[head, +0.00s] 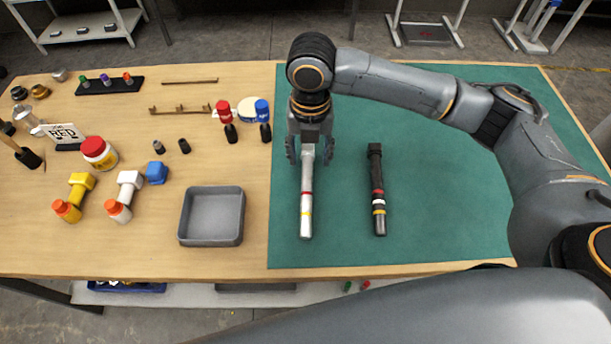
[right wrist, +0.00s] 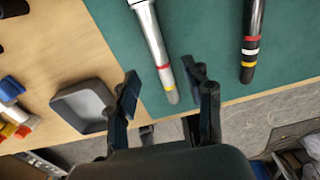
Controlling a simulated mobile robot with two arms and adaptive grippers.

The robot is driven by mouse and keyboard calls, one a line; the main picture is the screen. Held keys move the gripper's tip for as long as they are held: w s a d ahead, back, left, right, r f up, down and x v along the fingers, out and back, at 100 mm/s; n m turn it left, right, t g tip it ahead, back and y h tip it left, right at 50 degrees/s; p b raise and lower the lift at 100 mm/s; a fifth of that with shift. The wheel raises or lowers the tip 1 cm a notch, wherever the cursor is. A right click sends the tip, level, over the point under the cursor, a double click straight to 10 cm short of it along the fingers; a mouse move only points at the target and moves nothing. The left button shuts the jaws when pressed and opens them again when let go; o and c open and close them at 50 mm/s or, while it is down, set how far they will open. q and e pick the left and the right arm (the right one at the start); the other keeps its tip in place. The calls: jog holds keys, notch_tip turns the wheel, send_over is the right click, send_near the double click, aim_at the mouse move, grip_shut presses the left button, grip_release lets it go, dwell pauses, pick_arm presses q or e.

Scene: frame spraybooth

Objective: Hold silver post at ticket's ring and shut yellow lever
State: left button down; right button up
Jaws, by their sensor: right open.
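The silver post (head: 306,208) lies on the green mat, with a red ring and a yellow ring toward its near end. It also shows in the right wrist view (right wrist: 151,30). My right gripper (head: 309,158) is open above the post's far part, a finger on either side; I cannot tell if they touch it. The ticket (head: 63,133) is a white card at the left that seems to read RED. The yellow lever (head: 80,183) is a yellow piece with an orange end, on the wood at the left. My left gripper is not in view.
A black post (head: 377,190) with red, white and yellow rings lies right of the silver one. A grey tray (head: 240,233) stands left of the mat. A white lever (head: 130,180), a blue block (head: 157,172) and a red-lidded jar (head: 99,152) stand farther left.

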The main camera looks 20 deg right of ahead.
aim_at(307, 180)
notch_tip(307, 180, down, 4)
jog(key=shift+s, duration=0.1)
jog(key=shift+f, duration=0.2)
jog(key=f, duration=0.1)
jog(key=f+p, duration=0.1)
jog(key=f, duration=0.2)
jog(key=shift+a+f+p, duration=0.1)
jog(key=shift+a+p, duration=0.15)
jog(key=shift+p, duration=0.1)
jog(key=shift+f, duration=0.5)
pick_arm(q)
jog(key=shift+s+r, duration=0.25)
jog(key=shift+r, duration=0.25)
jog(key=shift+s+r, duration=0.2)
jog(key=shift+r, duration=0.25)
pick_arm(e)
jog(key=shift+w, duration=0.2)
grip_shut()
